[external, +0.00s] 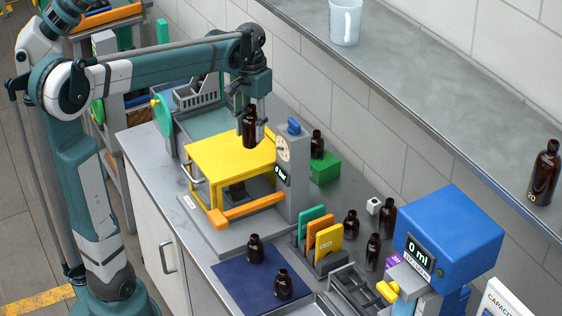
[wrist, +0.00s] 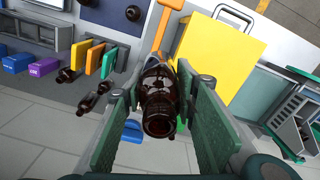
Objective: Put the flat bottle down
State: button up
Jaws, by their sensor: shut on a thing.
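My gripper (external: 251,108) is shut on a dark amber bottle (external: 249,131) and holds it roughly upright, in front of or above the yellow box-like cover (external: 220,158) in the external view. In the wrist view the held bottle (wrist: 160,105) sits between the two green finger pads of my gripper (wrist: 162,92). I cannot tell for sure from its outline whether it is the flat one. Other amber bottles stand apart from my gripper: two on the dark blue mat (external: 230,278), one on a green block (external: 324,167), and several near the card rack.
An orange bar (external: 238,208) lies before the yellow cover. A blue 0 ml machine (external: 452,228) is at the right. The blue mat has bare room around its two bottles.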

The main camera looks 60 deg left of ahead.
jog(key=s+d+f+m, duration=0.3)
jog(key=s+d, duration=0.4)
jog(key=d, duration=0.4)
jog(key=s+d+f+m, duration=0.35)
jog(key=s+d, duration=0.45)
jog(key=d, duration=0.3)
notch_tip(320, 180, down, 18)
jog(key=shift+w+a+b, duration=0.3)
jog(key=shift+b, duration=0.1)
jog(key=shift+n, duration=0.25)
jog(key=shift+f+b, duration=0.5)
jog(key=shift+f, duration=2.55)
jog(key=shift+c, duration=0.7)
jog(key=shift+f+b, duration=0.3)
jog(key=shift+f, duration=1.6)
jog(key=shift+f, duration=0.15)
